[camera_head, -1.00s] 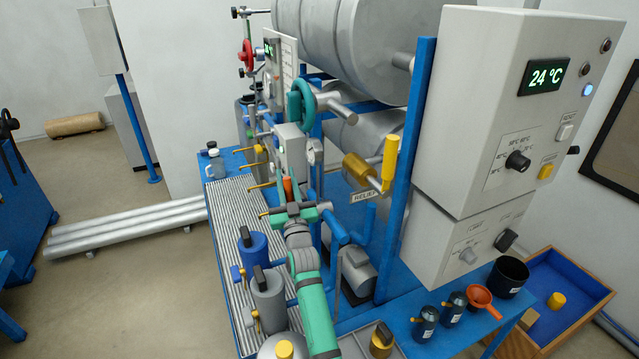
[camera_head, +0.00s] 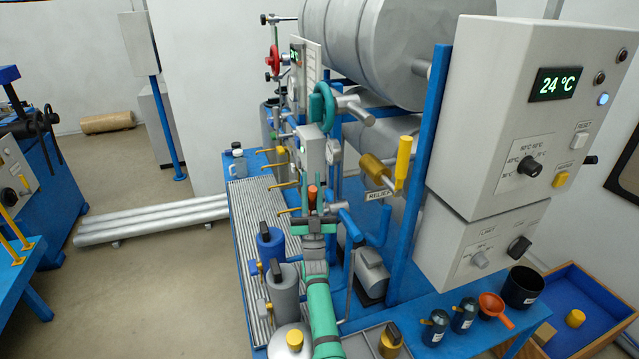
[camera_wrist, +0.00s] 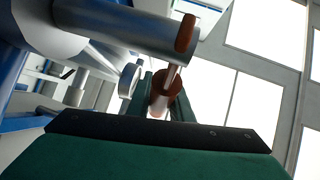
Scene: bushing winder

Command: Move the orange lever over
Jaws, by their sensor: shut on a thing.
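The orange lever (camera_head: 313,194) stands about upright at the front of the winder's pipework, below the grey valve box. My gripper (camera_head: 314,216) is at it, with its green fingers to either side. In the wrist view, the fingers (camera_wrist: 163,95) are shut on an orange-brown cylinder (camera_wrist: 163,88), which I take as the lever's handle. A thin rod runs from it towards a grey pipe (camera_wrist: 130,28) with a second orange-brown part (camera_wrist: 186,33) at its end. The fingers partly hide the handle.
Yellow-tipped rods (camera_head: 283,185) stick out to the left of the lever. A blue pot (camera_head: 270,246) and a grey pot (camera_head: 285,290) stand left of my arm on a ribbed grey surface. A yellow relief handle (camera_head: 403,162) and a green handwheel (camera_head: 321,106) are nearby.

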